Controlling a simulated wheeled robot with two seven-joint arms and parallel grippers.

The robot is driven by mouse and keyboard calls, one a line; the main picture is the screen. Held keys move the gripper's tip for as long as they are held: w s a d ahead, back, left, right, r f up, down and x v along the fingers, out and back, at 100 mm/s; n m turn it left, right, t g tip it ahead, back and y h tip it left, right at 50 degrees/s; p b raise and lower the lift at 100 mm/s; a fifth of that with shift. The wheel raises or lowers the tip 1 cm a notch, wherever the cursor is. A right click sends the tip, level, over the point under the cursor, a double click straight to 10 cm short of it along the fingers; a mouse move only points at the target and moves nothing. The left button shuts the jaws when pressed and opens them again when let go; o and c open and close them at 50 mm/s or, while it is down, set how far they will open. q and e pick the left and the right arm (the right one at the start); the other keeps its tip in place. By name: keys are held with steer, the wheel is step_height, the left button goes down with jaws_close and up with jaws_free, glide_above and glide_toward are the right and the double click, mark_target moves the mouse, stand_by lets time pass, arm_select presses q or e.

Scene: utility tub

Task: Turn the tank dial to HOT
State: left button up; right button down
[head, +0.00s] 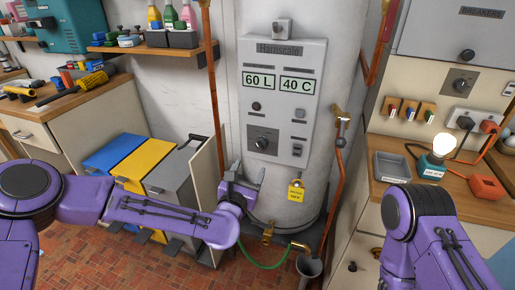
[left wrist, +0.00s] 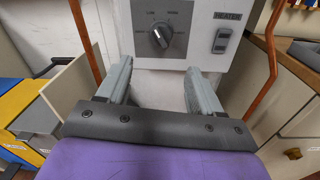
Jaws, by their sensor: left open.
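The white tank (head: 300,30) stands at the centre with a grey control panel (head: 285,75). Its large dark dial (head: 262,142) sits low on the panel. In the left wrist view the dial (left wrist: 160,35) shows at the top centre with small labels around it; I cannot read them or tell surely where the pointer is set. My left gripper (head: 247,178) is below the dial in the head view. In the left wrist view its fingers (left wrist: 159,75) are spread apart with nothing between them, short of the dial and not touching it. My right gripper is out of view.
A heater switch (left wrist: 222,40) sits right of the dial. Copper pipes (head: 213,90) run at both sides of the tank. Bins (head: 145,155) stand left; a counter with a lamp (head: 440,150) is right.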

mark_target(259, 148)
arm_select(q)
steer(key=x, duration=0.3)
steer(key=p+x, duration=0.1)
steer(key=x, duration=0.2)
steer(key=p+x, duration=0.1)
steer(key=x, duration=0.2)
steer(key=shift+w+d+r, duration=0.15)
steer(key=shift+w+r, duration=0.1)
steer(key=shift+r, duration=0.05)
steer(key=shift+w+d+f, duration=0.1)
steer(key=shift+w+d, duration=0.05)
steer(key=shift+w, duration=0.4)
steer(key=c, duration=1.1)
